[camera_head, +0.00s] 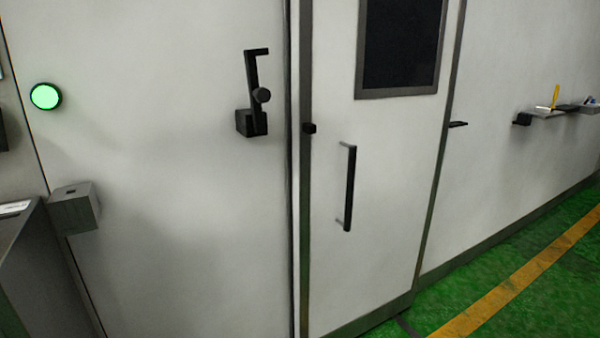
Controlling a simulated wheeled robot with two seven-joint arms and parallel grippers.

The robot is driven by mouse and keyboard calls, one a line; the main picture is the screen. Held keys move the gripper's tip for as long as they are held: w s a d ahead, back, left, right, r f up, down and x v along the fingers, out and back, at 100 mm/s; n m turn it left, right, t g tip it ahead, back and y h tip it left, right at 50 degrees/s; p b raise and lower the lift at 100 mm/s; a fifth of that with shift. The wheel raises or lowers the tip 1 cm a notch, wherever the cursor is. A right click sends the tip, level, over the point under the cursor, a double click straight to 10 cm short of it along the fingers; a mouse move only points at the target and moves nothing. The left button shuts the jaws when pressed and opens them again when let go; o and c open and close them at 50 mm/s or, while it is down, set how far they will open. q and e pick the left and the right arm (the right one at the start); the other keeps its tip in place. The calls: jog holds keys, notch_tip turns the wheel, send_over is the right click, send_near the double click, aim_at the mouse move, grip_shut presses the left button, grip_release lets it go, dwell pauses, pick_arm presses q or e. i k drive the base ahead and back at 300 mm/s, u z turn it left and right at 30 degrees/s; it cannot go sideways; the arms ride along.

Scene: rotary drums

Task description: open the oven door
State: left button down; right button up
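A pale grey door (385,185) with a dark window (401,45) stands shut in its frame, right of the middle. I take it to be the oven door. A long black vertical bar handle (349,188) is fixed near its left edge. On the panel to its left is a black lever latch (253,95) with a round knob and a square block at its foot. Neither of my grippers is in the view.
A lit green round button (46,97) and a grey box (74,208) are on the left. A small shelf (548,112) with a yellow item juts from the right wall. The green floor (480,290) with a yellow stripe (520,275) is clear at the lower right.

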aim_at(373, 81)
jog(key=u, duration=0.45)
jog(key=i, duration=0.9)
